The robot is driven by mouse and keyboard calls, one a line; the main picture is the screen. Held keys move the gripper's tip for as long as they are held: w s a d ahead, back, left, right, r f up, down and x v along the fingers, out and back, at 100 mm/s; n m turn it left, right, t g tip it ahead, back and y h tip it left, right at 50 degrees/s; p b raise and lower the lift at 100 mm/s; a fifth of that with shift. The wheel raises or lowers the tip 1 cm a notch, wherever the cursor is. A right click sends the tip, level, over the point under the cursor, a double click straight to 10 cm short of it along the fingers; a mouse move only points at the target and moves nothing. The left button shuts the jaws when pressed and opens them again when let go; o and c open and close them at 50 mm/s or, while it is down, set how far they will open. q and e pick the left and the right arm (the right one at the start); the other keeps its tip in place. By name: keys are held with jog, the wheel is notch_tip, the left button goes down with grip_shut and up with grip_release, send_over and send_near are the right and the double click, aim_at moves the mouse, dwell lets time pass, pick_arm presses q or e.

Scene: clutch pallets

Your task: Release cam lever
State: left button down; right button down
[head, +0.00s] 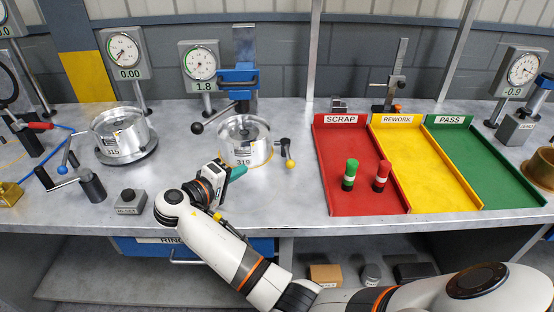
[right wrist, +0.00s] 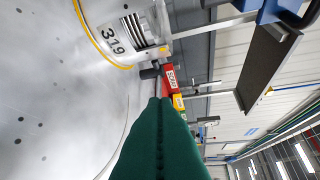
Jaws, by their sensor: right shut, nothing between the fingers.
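The metal clutch drum labelled 319 (head: 245,140) stands on the grey worktop. A small lever with a black top and a yellow end (head: 289,158) stands just right of it; I take this as the cam lever. My right gripper (head: 238,172) has teal fingers, shut and empty, in front of the drum and left of the lever. In the right wrist view, the shut fingers (right wrist: 160,105) point toward a small dark part (right wrist: 150,72) beside the drum (right wrist: 122,35), with a visible gap; I cannot tell whether that part is the lever. My left gripper is out of view.
A blue press (head: 238,77) with a black-knobbed handle (head: 197,128) stands behind the drum. Another drum, 315 (head: 121,135), is at left. The red scrap tray (head: 340,130) holds a green and a red part. Yellow (head: 405,165) and green (head: 480,160) trays adjoin it.

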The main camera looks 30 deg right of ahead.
jog(key=shift+w+d, duration=0.1)
jog(key=shift+d, duration=0.15)
jog(key=p+x, duration=0.2)
jog(key=x, duration=0.7)
jog(key=shift+d, duration=0.3)
jog(key=d, duration=0.1)
jog(key=d+p, duration=0.1)
jog(key=s+d+f, duration=0.1)
jog(key=shift+f+p, duration=0.1)
jog(key=shift+p, duration=0.25)
jog(key=shift+s+d+f, duration=0.15)
jog(key=shift+s+d, duration=0.15)
jog(key=shift+d, duration=0.1)
jog(key=shift+f, duration=0.1)
